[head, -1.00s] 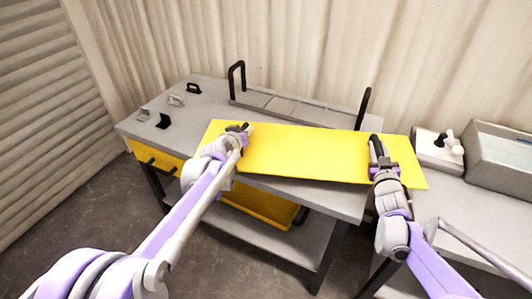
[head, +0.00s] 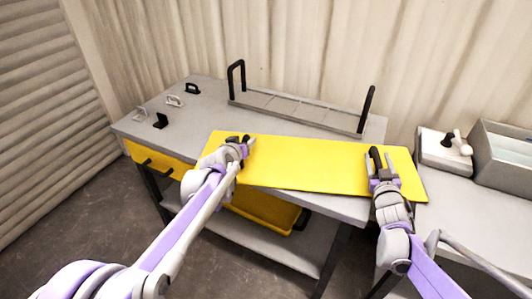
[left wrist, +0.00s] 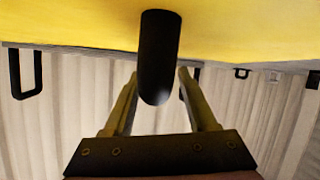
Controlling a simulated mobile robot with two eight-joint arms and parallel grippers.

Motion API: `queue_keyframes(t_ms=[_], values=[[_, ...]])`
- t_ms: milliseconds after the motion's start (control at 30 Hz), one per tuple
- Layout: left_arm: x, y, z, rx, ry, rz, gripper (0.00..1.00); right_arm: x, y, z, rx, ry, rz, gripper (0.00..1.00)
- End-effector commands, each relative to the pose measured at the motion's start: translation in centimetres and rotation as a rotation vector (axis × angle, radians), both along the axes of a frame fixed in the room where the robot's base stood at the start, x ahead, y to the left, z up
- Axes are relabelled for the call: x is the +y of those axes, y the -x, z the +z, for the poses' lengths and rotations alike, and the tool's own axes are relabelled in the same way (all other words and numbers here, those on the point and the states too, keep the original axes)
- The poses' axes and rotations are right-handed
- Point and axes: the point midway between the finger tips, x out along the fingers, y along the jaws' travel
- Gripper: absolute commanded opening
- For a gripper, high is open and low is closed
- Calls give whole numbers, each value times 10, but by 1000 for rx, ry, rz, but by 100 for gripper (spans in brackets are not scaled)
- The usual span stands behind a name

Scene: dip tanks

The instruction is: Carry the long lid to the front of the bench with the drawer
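The long lid (head: 305,165) is a flat yellow panel, spanning much of the head view in front of the bench top (head: 215,100). My left gripper (head: 242,146) is at its left end and my right gripper (head: 379,163) at its right end, each on a black handle. In the left wrist view the yellow lid (left wrist: 60,25) fills the top, and its black handle (left wrist: 158,60) sits between my left gripper's two fingers, which look closed against its sides. The right fingers are small and partly hide their handle. The bench's yellow drawer (head: 150,162) shows at front left.
A grey frame (head: 295,112) with two upright black handles lies along the bench's back. Several small handles, including a black one (head: 160,121), stand at its left. A yellow bin (head: 262,208) is on the lower shelf. A side table at right holds a white box (head: 437,148) and tank (head: 505,160).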

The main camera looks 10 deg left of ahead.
Motion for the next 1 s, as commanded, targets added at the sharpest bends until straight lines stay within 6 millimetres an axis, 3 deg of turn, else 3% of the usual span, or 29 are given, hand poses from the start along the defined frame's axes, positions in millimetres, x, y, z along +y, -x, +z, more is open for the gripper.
queue_keyframes(t_ms=[333, 800, 1000], values=[[-1, 10, 4, 1, 0, -1, 57, 1, 0, 0, -1, -1, 2, 59], [1, 90, 38, 0, 0, 0, 57, 1, 0, 0, -1, -1, 2, 59], [2, 107, 45, 0, 0, -1, 57, 1, 0, 0, -1, -1, 2, 59]])
